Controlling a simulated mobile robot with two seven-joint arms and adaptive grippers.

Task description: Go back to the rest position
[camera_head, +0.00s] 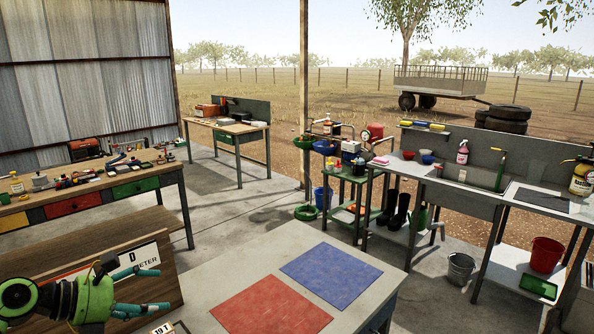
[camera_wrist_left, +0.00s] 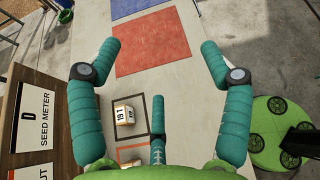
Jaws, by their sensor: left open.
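My left gripper (camera_head: 158,290) is at the lower left of the head view, with its teal fingers spread. The left wrist view shows the gripper (camera_wrist_left: 160,48) open, with nothing between its fingers, above the grey worktop (camera_head: 232,263). A small tag block marked 19 T (camera_wrist_left: 122,115) sits inside a black outlined square on the worktop, below and between the fingers. Its top edge also shows at the bottom of the head view (camera_head: 163,329). A second block (camera_wrist_left: 131,164) is partly hidden by the gripper. My right gripper is not in view.
A red mat (camera_head: 268,309) and a blue mat (camera_head: 331,275) lie bare on the worktop. A wooden board with a SEED METER sign (camera_head: 130,264) stands close beside my left gripper. A tool bench (camera_head: 94,184) is behind it; a sink bench (camera_head: 460,198) is at the right.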

